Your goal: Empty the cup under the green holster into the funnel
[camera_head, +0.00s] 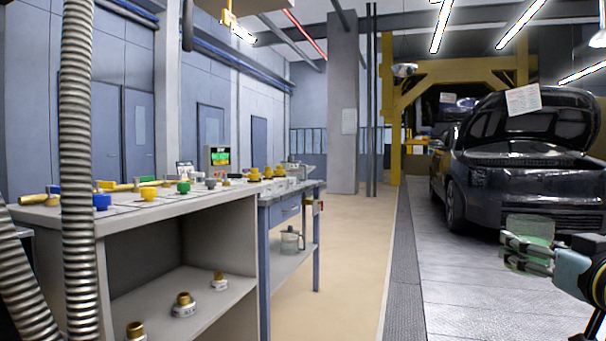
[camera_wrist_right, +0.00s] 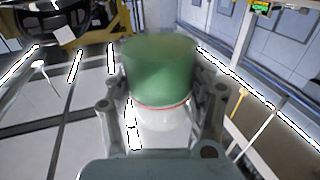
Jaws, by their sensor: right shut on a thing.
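My right gripper (camera_head: 528,250) is at the right edge of the head view, in front of the car. It is shut on a translucent green cup (camera_head: 530,229), which sits between its fingers. In the right wrist view the cup (camera_wrist_right: 160,75) looks green above a thin red line and whitish below. The fingers stand on both sides of it. I cannot tell what is in the cup. A green holster-like piece (camera_head: 183,187) stands on the bench top among other coloured ones. I cannot make out a funnel. My left gripper is not in view.
A black car (camera_head: 520,180) with its hood up stands at the right. A grey bench (camera_head: 175,215) holds coloured fittings, with several brass-topped parts on its lower shelf. A blue table (camera_head: 285,210) with a clear jug (camera_head: 291,241) stands behind. The floor (camera_head: 345,270) between bench and car is clear.

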